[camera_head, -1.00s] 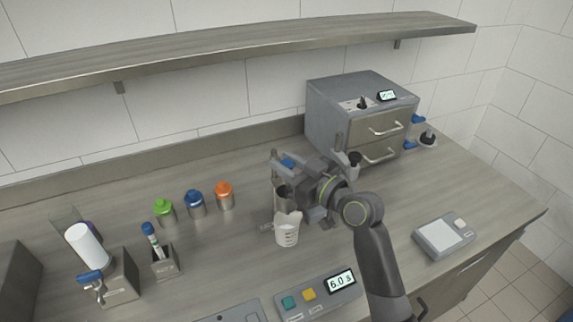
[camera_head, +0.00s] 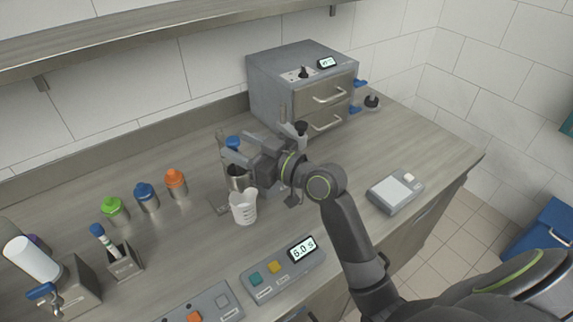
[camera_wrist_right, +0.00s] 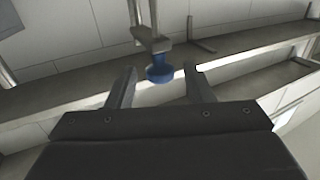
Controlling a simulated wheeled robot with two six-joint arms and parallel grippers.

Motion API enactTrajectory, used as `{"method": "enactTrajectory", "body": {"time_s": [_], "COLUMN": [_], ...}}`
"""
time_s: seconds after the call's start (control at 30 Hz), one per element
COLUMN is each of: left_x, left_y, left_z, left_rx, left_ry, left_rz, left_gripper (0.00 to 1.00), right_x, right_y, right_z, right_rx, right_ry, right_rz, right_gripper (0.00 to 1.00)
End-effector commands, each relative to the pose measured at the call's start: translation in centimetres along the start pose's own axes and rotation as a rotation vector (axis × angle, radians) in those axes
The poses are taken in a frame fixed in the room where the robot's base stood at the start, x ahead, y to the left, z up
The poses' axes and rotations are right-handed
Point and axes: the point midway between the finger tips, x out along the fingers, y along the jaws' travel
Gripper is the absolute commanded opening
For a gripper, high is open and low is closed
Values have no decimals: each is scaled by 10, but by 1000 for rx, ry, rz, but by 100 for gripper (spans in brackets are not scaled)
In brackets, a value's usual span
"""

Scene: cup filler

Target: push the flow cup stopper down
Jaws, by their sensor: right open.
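The blue stopper (camera_head: 232,142) shows at the top of the flow cup stand, just beyond my right gripper (camera_head: 242,158) in the head view. In the right wrist view the blue stopper (camera_wrist_right: 159,74) hangs from a grey bracket, between and slightly beyond the open fingers of the right gripper (camera_wrist_right: 160,86). I see no contact. The metal flow cup (camera_head: 238,180) is below the gripper and partly hidden by it. A white measuring beaker (camera_head: 244,208) stands in front of and below the cup. My left gripper is out of view.
A grey oven (camera_head: 285,85) stands behind the arm. Green (camera_head: 113,209), blue (camera_head: 146,197) and orange-capped (camera_head: 175,183) bottles stand left. A timer box (camera_head: 282,272) reading 6.0 s is in front, and a scale (camera_head: 395,192) is right. Bench between is clear.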

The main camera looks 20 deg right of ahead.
Motion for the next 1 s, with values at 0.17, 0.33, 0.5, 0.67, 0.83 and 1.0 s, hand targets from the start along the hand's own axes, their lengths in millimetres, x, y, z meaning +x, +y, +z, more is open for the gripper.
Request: {"method": "enactTrajectory", "body": {"time_s": [0.17,0.33,0.5,0.67,0.83,1.0], "left_x": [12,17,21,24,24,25], "left_y": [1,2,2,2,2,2], "left_z": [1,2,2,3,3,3], "left_rx": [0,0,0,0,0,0], "left_ry": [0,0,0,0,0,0], "left_rz": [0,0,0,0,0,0], "left_gripper": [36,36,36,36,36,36], "right_x": [-41,-73,-100,-121,-137,-146], "right_y": [1,1,1,0,1,0], "right_z": [4,3,3,3,2,2], "right_rx": [-7,-4,-5,-3,-3,0], "right_ry": [-4,-4,-7,-7,-5,-4], "right_rz": [2,1,2,-2,2,0], "right_gripper": [47,47,47,47,47,47]}}
